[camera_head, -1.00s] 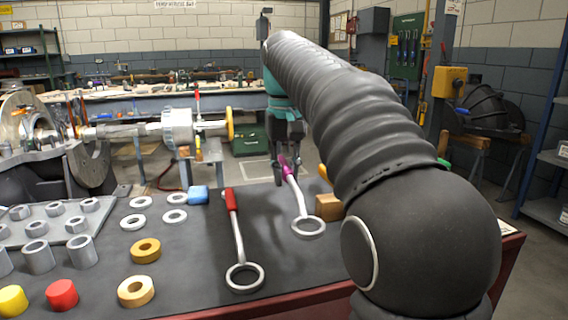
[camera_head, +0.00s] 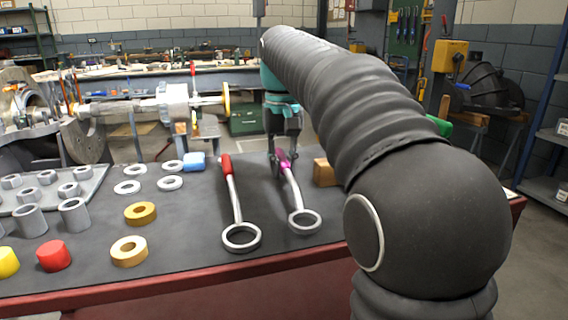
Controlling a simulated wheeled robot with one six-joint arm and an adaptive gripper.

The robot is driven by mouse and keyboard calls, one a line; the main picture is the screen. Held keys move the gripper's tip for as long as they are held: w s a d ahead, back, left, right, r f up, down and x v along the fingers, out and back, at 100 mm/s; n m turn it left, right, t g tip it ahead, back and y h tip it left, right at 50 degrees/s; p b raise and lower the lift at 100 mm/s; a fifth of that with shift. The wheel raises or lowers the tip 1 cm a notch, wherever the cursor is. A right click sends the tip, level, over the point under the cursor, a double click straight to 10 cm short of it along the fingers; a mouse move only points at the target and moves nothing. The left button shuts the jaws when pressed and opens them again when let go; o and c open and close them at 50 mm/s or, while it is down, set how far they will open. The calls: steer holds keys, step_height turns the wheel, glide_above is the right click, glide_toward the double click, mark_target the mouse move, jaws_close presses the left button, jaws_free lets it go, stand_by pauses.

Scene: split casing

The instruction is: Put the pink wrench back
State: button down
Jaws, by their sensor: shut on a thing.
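The pink wrench (camera_head: 293,186) has a pink grip at its far end and a large grey ring at its near end. It lies along the dark mat on the table, at the right of a red wrench (camera_head: 232,195). My gripper (camera_head: 280,165) is shut on the pink grip, pointing down from above. The fingertips are partly hidden around the grip. Whether the wrench touches the mat along its whole length I cannot tell.
A brown wooden block (camera_head: 325,172) stands just right of the wrench. The mat (camera_head: 185,235) is bare left of the red wrench. The table's red front edge (camera_head: 180,287) is near.

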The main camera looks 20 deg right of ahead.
steer(key=shift+f, duration=0.3)
stand_by(0.6)
steer(key=c, duration=1)
jaws_free()
step_height(320, 180, up, 5)
steer(key=p, duration=0.4)
steer(key=shift+r, duration=1)
